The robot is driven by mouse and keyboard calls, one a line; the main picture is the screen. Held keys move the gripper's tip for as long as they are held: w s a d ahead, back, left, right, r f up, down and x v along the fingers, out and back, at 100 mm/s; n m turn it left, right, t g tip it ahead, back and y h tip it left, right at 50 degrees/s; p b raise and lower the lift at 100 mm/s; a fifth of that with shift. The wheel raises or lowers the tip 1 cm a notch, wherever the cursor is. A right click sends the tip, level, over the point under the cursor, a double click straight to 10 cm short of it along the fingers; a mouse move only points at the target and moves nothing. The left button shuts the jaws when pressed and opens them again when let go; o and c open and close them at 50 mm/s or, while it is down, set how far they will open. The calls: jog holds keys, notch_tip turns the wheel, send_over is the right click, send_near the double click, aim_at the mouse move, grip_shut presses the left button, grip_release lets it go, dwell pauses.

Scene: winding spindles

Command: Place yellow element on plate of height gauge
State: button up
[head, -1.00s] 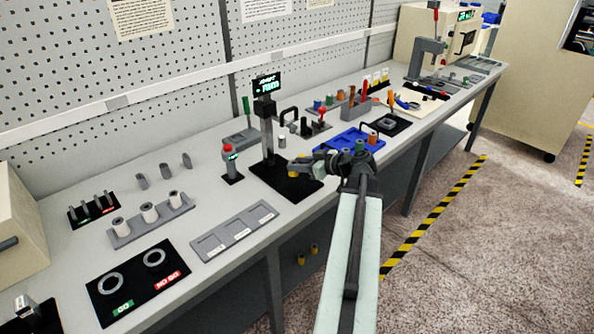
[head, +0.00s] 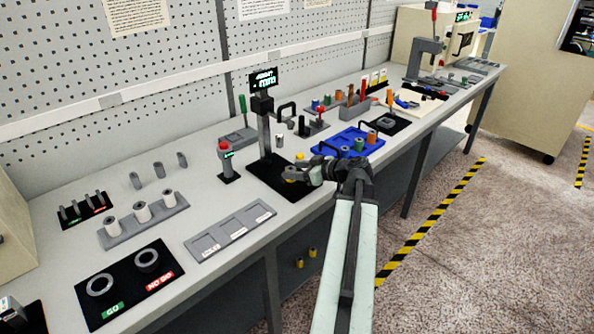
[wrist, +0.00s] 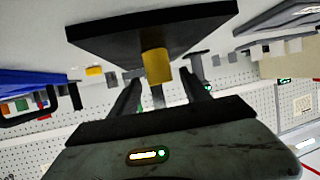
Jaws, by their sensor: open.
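The height gauge (head: 264,128) stands on the table with a lit display on its column and a black plate (head: 262,181) at its foot. The yellow element (head: 290,181) is a small cylinder on that plate. In the wrist view, where the scene appears upside down, the yellow element (wrist: 157,67) stands upright on the black plate (wrist: 110,38). My gripper (head: 303,175) is at the plate's right side, close to the element. Its fingers (wrist: 161,82) are apart, and the element shows just beyond the fingertips, between them. I see no finger contact with it.
A blue tray (head: 330,150) with cylinders lies right of the gauge. A red-topped device (head: 227,160) stands to its left. A grey three-slot tray (head: 205,243) lies front left. Two yellow cylinders (head: 300,263) are on the lower shelf.

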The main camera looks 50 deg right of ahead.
jog(key=shift+r, duration=0.2)
jog(key=p+v, duration=0.5)
jog(key=v, duration=0.7)
jog(key=shift+d, duration=0.1)
